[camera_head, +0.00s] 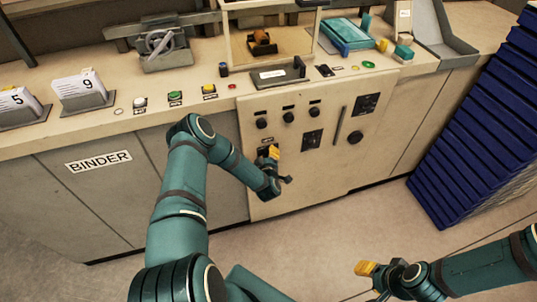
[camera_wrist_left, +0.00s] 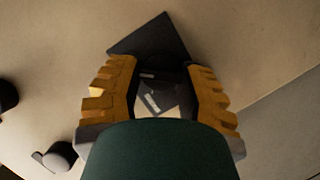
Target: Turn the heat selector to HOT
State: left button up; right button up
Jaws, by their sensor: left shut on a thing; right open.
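My left gripper (camera_head: 268,152) is at the lower left of the beige control panel (camera_head: 290,185), its yellow fingers against the panel front. In the left wrist view its two fingers (camera_wrist_left: 162,85) stand on either side of a dark knob on a dark plate (camera_wrist_left: 150,38), which appears to be the heat selector. The gripper is shut on this knob. The plate has small pale labels, but I cannot read them or tell the knob's setting. My right gripper (camera_head: 366,268) is open and empty above the floor, at the bottom right.
Three black knobs (camera_head: 288,117) sit in a row above my left gripper. To its right are a dark plate (camera_head: 312,140), a vertical slot (camera_head: 340,125) and another knob (camera_head: 354,137). Blue stacked crates (camera_head: 470,135) stand at the right. The floor before the panel is clear.

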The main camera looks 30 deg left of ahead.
pick_arm(q)
jog(key=shift+w+a+r, duration=0.1)
dwell(0.4)
jog(key=o, duration=1.2)
jog(key=v, duration=1.2)
jog(key=s+d+m+g+h, duration=0.3)
jog(key=d+m+h, duration=0.6)
jog(key=d, duration=0.6)
jog(key=s+d+r+m+g+h, duration=0.1)
jog(key=s+d+m+g, duration=0.1)
jog(key=s, duration=0.2)
jog(key=s+d+r+m+g+h, duration=0.1)
jog(key=s+d+m+g, duration=0.1)
jog(key=s+g, duration=0.1)
jog(key=s+d+r+m+g, duration=0.1)
jog(key=s+d+m+g, duration=0.1)
jog(key=s, duration=0.4)
jog(key=shift+s+d+r+g+h, duration=0.1)
jog(key=shift+d+r+g+h, duration=0.3)
jog(key=shift+g, duration=0.1)
